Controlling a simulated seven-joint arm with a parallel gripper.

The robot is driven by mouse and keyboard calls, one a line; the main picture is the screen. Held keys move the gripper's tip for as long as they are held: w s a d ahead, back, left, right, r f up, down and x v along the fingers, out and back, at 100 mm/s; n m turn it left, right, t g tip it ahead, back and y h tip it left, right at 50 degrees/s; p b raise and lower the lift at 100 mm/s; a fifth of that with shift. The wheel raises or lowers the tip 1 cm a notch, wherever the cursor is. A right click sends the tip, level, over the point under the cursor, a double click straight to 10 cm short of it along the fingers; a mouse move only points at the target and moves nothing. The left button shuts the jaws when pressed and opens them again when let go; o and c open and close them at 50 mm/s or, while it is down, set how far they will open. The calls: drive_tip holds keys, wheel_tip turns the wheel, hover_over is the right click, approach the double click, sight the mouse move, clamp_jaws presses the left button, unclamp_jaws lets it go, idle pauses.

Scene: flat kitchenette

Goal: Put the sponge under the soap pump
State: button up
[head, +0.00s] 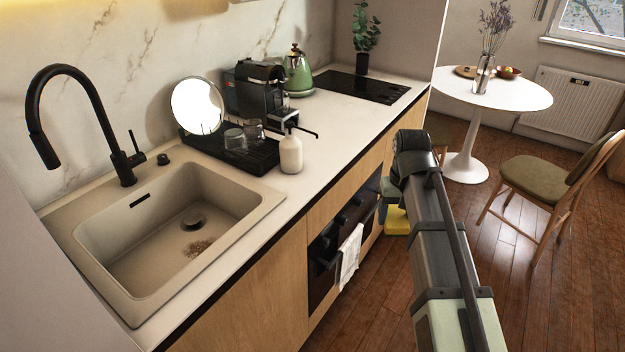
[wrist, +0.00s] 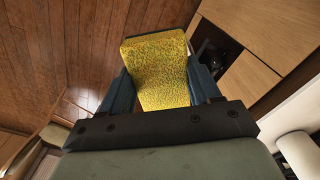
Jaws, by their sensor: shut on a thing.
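My gripper (wrist: 160,88) is shut on a yellow sponge (wrist: 157,62), with a finger on each side of it in the wrist view. In the head view the sponge (head: 397,221) hangs below my gripper (head: 388,205), in front of the oven and out over the floor. My arm hides part of the gripper there. The soap pump (head: 291,152) is a cream bottle with a dark pump head and spout. It stands upright on the counter, right of the sink and well left of my gripper.
A black drying rack (head: 232,158) with glasses stands just left of the pump. The beige sink (head: 170,225) and black faucet (head: 70,110) are further left. A towel (head: 350,257) hangs on the oven front. The counter (head: 350,118) right of the pump is clear.

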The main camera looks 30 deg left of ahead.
drive_tip(key=shift+s+a+r+n, duration=1.8)
drive_tip(key=shift+a+r, duration=0.6)
drive_tip(key=shift+a, duration=1.65)
drive_tip(key=shift+s+a+r+n, duration=1.75)
drive_tip(key=shift+a+r, duration=0.6)
drive_tip(key=shift+a, duration=1.65)
drive_tip(key=w+a, duration=1.2)
drive_tip(key=shift+w+f, duration=0.2)
drive_tip(key=shift+f, duration=0.15)
drive_tip(key=shift+a+f, duration=0.1)
drive_tip(key=shift+f, duration=0.55)
drive_tip(key=o, duration=1)
